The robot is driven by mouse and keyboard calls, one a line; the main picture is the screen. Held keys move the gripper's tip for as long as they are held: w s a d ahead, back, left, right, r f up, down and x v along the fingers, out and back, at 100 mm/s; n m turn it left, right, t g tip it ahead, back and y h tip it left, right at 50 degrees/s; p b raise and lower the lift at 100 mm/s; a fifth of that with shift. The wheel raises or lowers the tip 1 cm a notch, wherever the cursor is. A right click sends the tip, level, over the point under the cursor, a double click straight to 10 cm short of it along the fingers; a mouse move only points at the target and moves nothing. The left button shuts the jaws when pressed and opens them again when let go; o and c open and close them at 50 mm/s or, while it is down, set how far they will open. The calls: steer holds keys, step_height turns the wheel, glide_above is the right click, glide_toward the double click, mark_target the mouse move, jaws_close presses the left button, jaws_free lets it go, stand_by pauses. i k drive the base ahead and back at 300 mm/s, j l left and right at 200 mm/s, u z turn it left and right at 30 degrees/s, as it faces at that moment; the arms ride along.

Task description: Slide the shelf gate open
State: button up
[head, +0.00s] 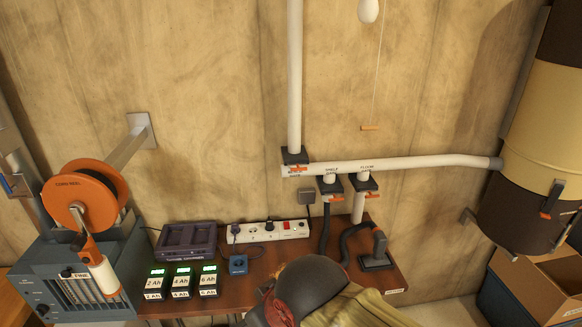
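The shelf gate (331,186) is a dark block under the white pipe, below a label that reads SHELF. Its small orange handle (328,199) shows at the lower front edge. I cannot tell from this view whether the gate is open or shut. A dark hose runs down from it. To its right is a similar gate (366,182) with an orange handle, below a label that seems to read FLOOR. A third gate (294,156) with an orange handle sits at the foot of the vertical pipe. My gripper is not in view.
The bench (398,280) below holds a power strip (268,231), a charger (187,240), batteries and a black nozzle (378,252). An orange cord reel (85,197) is left; a drum (540,130) is right.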

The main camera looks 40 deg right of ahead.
mark_target(336, 199)
steer(key=z, duration=1.4)
